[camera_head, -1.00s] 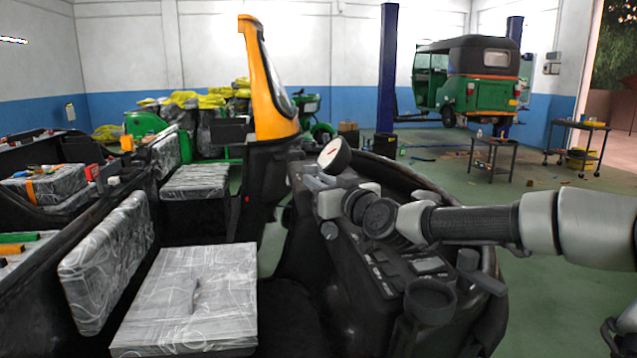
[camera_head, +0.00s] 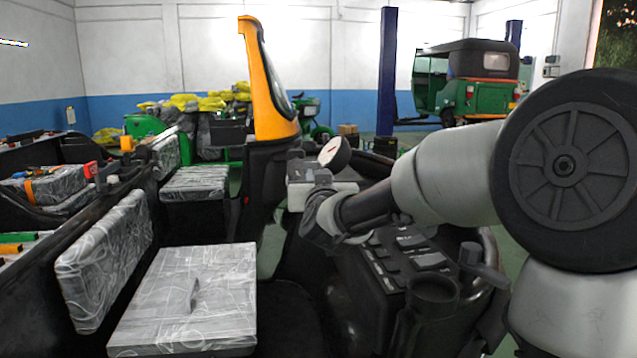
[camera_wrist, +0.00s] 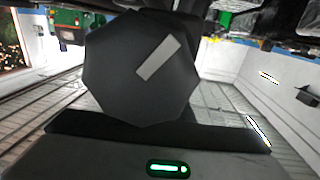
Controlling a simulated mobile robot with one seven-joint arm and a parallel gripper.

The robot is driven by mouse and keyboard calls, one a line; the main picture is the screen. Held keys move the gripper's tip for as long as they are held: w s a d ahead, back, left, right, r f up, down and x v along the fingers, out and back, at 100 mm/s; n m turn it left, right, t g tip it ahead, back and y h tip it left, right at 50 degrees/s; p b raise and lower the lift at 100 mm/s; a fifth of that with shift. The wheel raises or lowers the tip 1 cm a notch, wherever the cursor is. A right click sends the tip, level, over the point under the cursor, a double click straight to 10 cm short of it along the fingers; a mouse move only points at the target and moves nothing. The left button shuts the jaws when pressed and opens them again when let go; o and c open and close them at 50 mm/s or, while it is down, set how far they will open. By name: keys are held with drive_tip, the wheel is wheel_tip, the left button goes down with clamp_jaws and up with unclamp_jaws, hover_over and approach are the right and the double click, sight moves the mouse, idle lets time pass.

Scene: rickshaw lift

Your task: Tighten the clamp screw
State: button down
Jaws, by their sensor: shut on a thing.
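A dark, many-sided knob with a pale grey bar across its face fills the upper middle of the wrist view; I take it for the clamp screw (camera_wrist: 125,85). My gripper (camera_head: 312,195) is at the light grey clamp block below the dial gauge (camera_head: 334,152), on the dashboard of the near rickshaw. It is shut on the knob. Its fingers do not show clearly, and in the head view my wrist hides the knob. The gauge has a white face and stands tilted. How tight the screw is cannot be seen.
The black dashboard (camera_head: 405,260) with switches and a cup-like holder lies below my arm. The yellow-orange windshield frame (camera_head: 268,85) rises just left of the gripper. Grey patterned seats (camera_head: 190,290) are in the front left. A green rickshaw (camera_head: 465,85) stands at the back right.

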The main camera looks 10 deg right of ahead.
drive_tip(key=m+h, duration=0.1)
drive_tip(key=h, duration=0.1)
drive_tip(key=m+g+h+p, duration=0.1)
drive_tip(key=m+h, duration=0.1)
drive_tip(key=shift+a+r+h, duration=0.1)
drive_tip(key=shift+a+h, duration=0.1)
drive_tip(key=shift+h, duration=0.1)
drive_tip(key=m+g+h+p, duration=0.3)
drive_tip(key=h+p, duration=0.1)
drive_tip(key=shift+w+r+m+h, duration=0.1)
drive_tip(key=shift+m+h, duration=0.2)
drive_tip(key=shift+h, duration=0.1)
drive_tip(key=m+g+h+p, duration=0.3)
drive_tip(key=g+p, duration=0.1)
drive_tip(key=p, duration=0.1)
drive_tip(key=shift+m+h, duration=0.3)
drive_tip(key=m+g+h+p, duration=0.1)
drive_tip(key=g+p, duration=0.1)
drive_tip(key=m+g+h+p, duration=0.1)
drive_tip(key=m+g+p, duration=0.1)
drive_tip(key=g, duration=0.1)
drive_tip(key=shift+d+f, duration=0.2)
drive_tip(key=shift+m, duration=0.3)
drive_tip(key=shift+f, duration=0.1)
drive_tip(key=c, duration=1.6)
unclamp_jaws()
drive_tip(key=shift+d, duration=0.1)
